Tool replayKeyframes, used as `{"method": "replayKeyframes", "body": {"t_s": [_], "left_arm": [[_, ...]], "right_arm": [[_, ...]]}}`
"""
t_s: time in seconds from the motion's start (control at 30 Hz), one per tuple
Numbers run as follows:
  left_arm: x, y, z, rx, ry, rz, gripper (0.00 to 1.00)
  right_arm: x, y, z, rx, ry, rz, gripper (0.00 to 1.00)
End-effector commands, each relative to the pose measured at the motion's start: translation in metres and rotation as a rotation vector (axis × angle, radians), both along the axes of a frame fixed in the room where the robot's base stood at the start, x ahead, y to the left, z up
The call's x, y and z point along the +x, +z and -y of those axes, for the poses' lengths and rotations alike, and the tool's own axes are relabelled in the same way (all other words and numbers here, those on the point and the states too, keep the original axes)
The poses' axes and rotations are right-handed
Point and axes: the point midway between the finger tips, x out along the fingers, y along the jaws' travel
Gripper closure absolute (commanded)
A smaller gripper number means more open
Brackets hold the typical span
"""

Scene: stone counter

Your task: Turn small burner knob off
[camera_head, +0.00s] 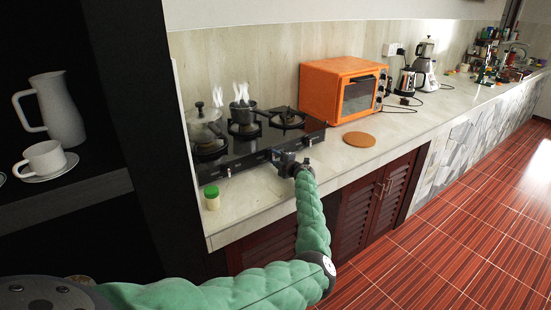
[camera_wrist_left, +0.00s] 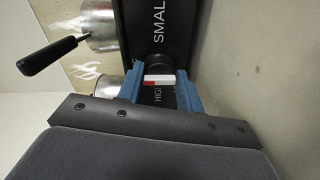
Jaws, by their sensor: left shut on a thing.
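The black cooktop (camera_head: 262,140) stands on the counter, with its front facing my left arm. My left gripper (camera_head: 287,163) is at its front edge, and the small burner knob is hidden behind the gripper in the head view. In the left wrist view, the two blue fingers of my left gripper (camera_wrist_left: 160,73) are on both sides of the dark knob (camera_wrist_left: 157,62), shut on it. A white bar with a red end shows between the fingers. Panel lettering reads "SMAL", cut off, and "HIGH". My right gripper is not in view.
A lidded pot (camera_head: 204,130) and a steaming saucepan (camera_head: 243,112) stand on the burners; a dark handle (camera_wrist_left: 45,57) juts out in the wrist view. A green-lidded jar (camera_head: 212,198) is at front left. An orange oven (camera_head: 338,88) and round board (camera_head: 359,139) are to the right.

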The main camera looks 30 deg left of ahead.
Motion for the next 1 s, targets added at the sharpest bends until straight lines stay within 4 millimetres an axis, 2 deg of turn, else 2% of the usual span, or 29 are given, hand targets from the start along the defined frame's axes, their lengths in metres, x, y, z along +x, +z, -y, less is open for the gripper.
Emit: {"method": "replayKeyframes", "body": {"t_s": [0.4, 0.43, 0.5, 0.53, 1.0], "left_arm": [[0.001, 0.0025, -0.0001, 0.004, -0.002, -0.004, 0.87], [0.0011, 0.0025, 0.0, 0.004, -0.002, -0.004, 0.6], [0.0011, 0.0025, 0.0, 0.004, -0.002, -0.004, 0.46], [0.001, 0.0023, 0.0, 0.004, -0.001, -0.004, 0.44], [0.0005, 0.0009, -0.0002, -0.012, 0.0, 0.037, 0.44]], "right_arm": [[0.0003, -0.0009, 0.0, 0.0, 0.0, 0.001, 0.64], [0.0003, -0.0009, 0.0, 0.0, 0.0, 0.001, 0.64], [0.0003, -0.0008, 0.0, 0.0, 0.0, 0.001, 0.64], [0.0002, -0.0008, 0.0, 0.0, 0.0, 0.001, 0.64], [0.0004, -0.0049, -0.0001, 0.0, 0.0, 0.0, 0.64]]}}
